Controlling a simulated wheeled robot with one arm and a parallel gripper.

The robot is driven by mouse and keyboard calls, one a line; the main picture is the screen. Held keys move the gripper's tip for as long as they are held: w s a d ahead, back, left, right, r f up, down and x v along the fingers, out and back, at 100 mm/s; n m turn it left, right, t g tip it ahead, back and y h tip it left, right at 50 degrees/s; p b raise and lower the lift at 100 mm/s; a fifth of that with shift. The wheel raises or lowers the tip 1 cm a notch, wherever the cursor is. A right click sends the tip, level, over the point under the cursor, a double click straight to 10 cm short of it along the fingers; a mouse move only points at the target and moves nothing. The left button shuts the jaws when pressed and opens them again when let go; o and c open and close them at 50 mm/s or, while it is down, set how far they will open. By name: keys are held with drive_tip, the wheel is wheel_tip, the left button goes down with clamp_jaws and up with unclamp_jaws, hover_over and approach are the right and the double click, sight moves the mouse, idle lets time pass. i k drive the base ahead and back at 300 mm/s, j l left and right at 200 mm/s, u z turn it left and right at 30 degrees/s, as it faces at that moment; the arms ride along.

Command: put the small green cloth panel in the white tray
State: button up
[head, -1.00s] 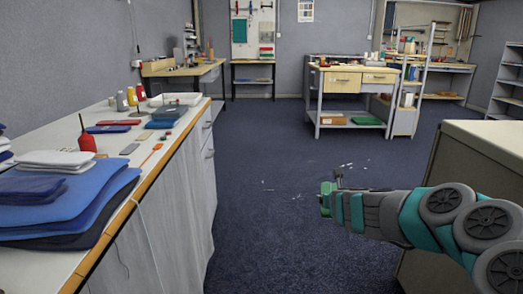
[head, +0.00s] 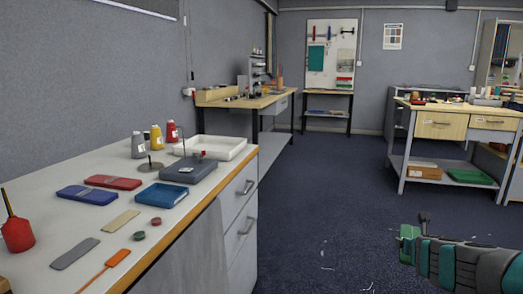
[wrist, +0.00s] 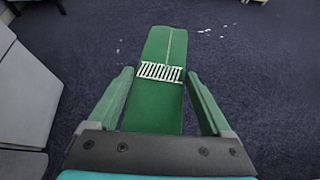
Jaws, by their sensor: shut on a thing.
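My gripper (wrist: 158,80) is shut on the small green cloth panel (wrist: 155,104), which sticks out past the fingertips in the wrist view and has a white striped patch across it. In the head view my gripper (head: 410,240) is at the lower right, out over the floor and well to the right of the long table; the panel is hard to tell from the green fingers there. The white tray (head: 238,153) sits at the far end of the table, and the part of its inside that shows looks empty.
A dark grey box (head: 188,171) stands just in front of the tray. A wooden-topped bench (head: 448,120) stands at the right.

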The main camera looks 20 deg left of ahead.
sight(212, 147)
drive_tip(key=i, duration=1.75)
drive_tip(key=i+l+u, duration=0.1)
drive_tip(key=i+u, duration=0.4)
drive_tip(key=i+l+u, duration=0.25)
drive_tip(key=i+u, duration=0.25)
drive_tip(key=u, duration=1)
